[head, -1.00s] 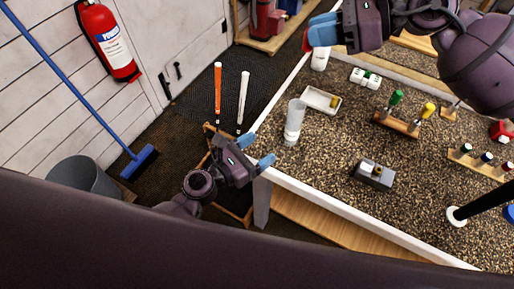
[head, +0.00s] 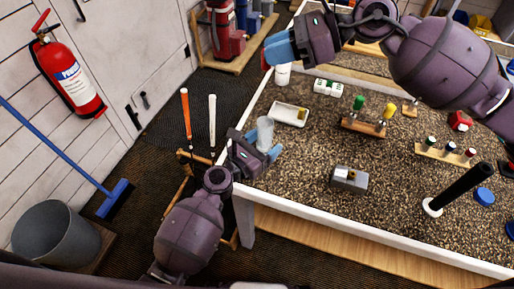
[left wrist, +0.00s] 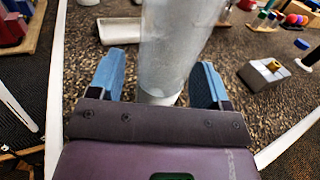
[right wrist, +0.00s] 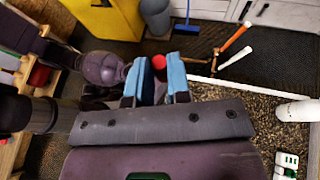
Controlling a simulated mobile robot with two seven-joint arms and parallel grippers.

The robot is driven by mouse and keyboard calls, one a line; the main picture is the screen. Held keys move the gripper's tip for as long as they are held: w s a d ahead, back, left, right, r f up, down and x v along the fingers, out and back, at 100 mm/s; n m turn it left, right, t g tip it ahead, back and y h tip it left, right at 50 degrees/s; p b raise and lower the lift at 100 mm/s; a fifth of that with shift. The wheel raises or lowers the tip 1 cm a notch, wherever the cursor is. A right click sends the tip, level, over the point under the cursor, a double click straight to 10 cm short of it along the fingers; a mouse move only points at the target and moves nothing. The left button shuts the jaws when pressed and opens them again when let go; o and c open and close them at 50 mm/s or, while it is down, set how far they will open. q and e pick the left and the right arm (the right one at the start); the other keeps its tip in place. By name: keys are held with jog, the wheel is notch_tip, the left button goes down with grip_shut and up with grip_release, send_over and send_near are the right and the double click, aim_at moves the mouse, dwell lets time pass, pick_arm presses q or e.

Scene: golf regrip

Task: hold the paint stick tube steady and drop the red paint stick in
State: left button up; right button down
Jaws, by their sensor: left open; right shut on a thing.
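The paint stick tube (head: 265,128) is a clear, frosted upright cylinder on the speckled bench top, near its left edge. My left gripper (head: 262,145) is open at the tube. In the left wrist view its blue fingers stand on either side of the tube (left wrist: 178,45), with gaps visible. My right gripper (head: 272,50) is shut on the red paint stick (right wrist: 159,63), high near the bench's far left corner and away from the tube. Only a red end of the stick shows between the blue fingers; the rest is hidden.
A white tray (head: 289,106) sits just behind the tube, with a white bottle (head: 283,75) farther back. A grey block (head: 349,180) stands to the right. Orange and white club grips (head: 186,115) rise left of the bench. The front bench top is mostly clear.

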pick_arm(q)
jog(key=shift+c, duration=0.3)
jog(key=c, duration=1)
jog(key=shift+o, duration=0.2)
pick_arm(e)
notch_tip(320, 180, down, 10)
jog(key=shift+d, duration=0.1)
